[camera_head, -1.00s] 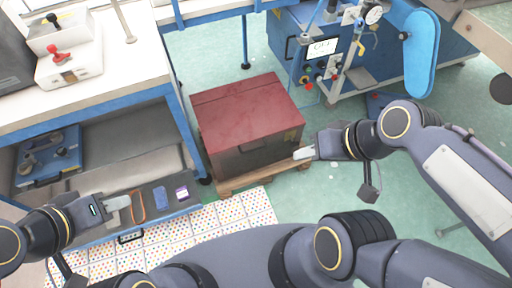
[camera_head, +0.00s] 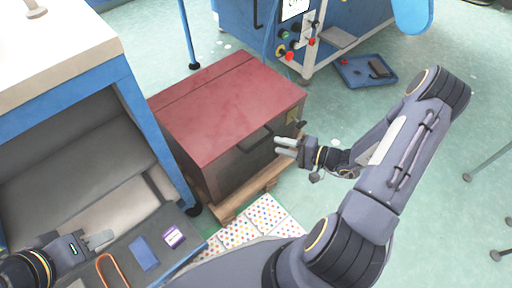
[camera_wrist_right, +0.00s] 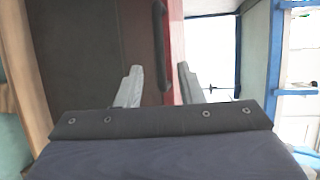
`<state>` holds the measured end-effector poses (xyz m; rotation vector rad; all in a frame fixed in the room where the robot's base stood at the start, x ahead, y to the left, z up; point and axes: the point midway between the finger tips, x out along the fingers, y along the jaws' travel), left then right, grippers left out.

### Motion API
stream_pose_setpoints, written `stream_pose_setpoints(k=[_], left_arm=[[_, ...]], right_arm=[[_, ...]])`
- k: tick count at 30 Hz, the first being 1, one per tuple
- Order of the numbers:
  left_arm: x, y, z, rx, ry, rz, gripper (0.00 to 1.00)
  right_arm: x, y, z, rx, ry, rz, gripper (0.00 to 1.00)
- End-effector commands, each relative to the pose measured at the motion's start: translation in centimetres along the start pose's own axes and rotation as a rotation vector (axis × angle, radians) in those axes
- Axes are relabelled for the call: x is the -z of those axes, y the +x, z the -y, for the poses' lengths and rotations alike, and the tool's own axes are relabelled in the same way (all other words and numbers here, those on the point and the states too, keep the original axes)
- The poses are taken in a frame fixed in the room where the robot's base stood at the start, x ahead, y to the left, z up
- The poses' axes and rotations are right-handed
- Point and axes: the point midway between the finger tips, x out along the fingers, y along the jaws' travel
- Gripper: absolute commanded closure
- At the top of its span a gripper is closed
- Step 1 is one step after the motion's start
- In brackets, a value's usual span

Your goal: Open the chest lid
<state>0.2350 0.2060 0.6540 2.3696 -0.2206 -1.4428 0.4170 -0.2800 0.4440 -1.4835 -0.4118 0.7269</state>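The chest (camera_head: 236,128) has a dark red lid (camera_head: 228,108), which is shut, and a dark body on a wooden pallet (camera_head: 262,184). A dark handle (camera_head: 255,139) is on its front near the lid's edge. My right gripper (camera_head: 281,146) is in front of the chest, close to the handle's right side. In the right wrist view my right gripper (camera_wrist_right: 160,85) is open with nothing between its fingers; the handle (camera_wrist_right: 160,45) and red lid edge (camera_wrist_right: 176,50) lie ahead of it. My left gripper (camera_head: 108,238) is at the lower left, away from the chest, its opening unclear.
A blue-framed workbench (camera_head: 140,120) stands left of the chest. A lower shelf holds a blue box (camera_head: 144,252), a purple-white box (camera_head: 174,236) and an orange loop (camera_head: 112,270). A dotted mat (camera_head: 262,222) lies in front. A blue tray (camera_head: 366,72) is on the floor, with free floor at the right.

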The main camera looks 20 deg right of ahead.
Motion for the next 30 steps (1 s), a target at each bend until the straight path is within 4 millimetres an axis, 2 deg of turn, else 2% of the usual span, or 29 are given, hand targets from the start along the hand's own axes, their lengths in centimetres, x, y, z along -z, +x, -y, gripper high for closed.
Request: stream_pose_setpoints(k=[15,19,26,27,30], left_arm=[[-0.8,1.6,0.8,0.000,0.000,-0.001,0.64],[-0.9,1.7,0.8,0.000,0.000,0.000,0.64],[-0.9,1.7,0.8,0.000,0.000,0.000,0.64],[-0.9,1.7,0.8,0.000,0.000,0.000,0.64],[-0.9,1.7,0.8,0.000,0.000,0.000,0.64]], right_arm=[[0.0,6.9,-0.2,0.001,-0.001,-0.002,0.66],[0.1,7.6,-0.1,0.001,0.000,-0.003,0.66],[0.1,7.7,-0.1,0.001,0.000,-0.003,0.66],[0.0,7.7,-0.1,0.001,0.000,-0.003,0.67],[0.0,7.7,-0.1,0.001,0.000,-0.003,0.80]])
